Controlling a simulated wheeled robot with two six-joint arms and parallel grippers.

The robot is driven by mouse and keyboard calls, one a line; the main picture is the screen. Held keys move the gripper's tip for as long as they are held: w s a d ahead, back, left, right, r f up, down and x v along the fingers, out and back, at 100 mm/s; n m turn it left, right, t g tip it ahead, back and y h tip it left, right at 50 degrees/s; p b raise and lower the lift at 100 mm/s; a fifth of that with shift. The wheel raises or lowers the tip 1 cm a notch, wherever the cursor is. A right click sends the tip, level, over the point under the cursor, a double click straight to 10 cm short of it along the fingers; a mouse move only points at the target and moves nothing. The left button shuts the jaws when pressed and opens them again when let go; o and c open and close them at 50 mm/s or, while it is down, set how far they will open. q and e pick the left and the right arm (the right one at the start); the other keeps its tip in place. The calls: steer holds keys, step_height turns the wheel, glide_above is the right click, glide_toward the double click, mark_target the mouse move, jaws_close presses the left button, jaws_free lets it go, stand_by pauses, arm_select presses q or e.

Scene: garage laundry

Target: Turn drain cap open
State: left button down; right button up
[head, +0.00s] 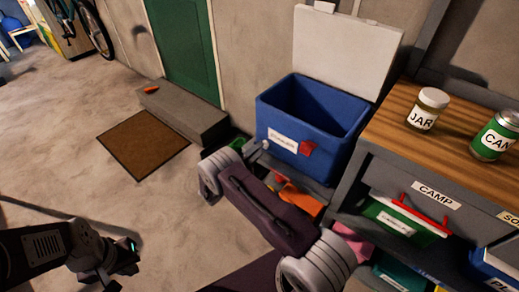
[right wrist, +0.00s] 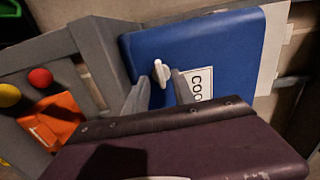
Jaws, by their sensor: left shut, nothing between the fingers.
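The blue cooler (head: 292,130) stands with its white lid open on a grey shelf unit. Its drain cap (right wrist: 162,72) is a small white lever-like knob, roughly upright, on the blue side beside the label in the right wrist view. My right gripper (right wrist: 160,80) is open, with its two grey fingers on either side of the cap at their tips. I cannot tell whether they touch it. In the head view my purple right arm hides most of that gripper. My left gripper (head: 122,272) is shut and empty at lower left, over the floor, away from the cooler.
A wooden counter with a jar (head: 427,108) and a can (head: 495,137) stands to the right, with labelled bins below. An orange item (head: 300,200) lies on the lower shelf. A step (head: 183,112) and a brown mat (head: 143,143) are at left. The floor left is free.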

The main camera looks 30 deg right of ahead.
steer(key=p+v, duration=0.1)
steer(key=v, duration=0.7)
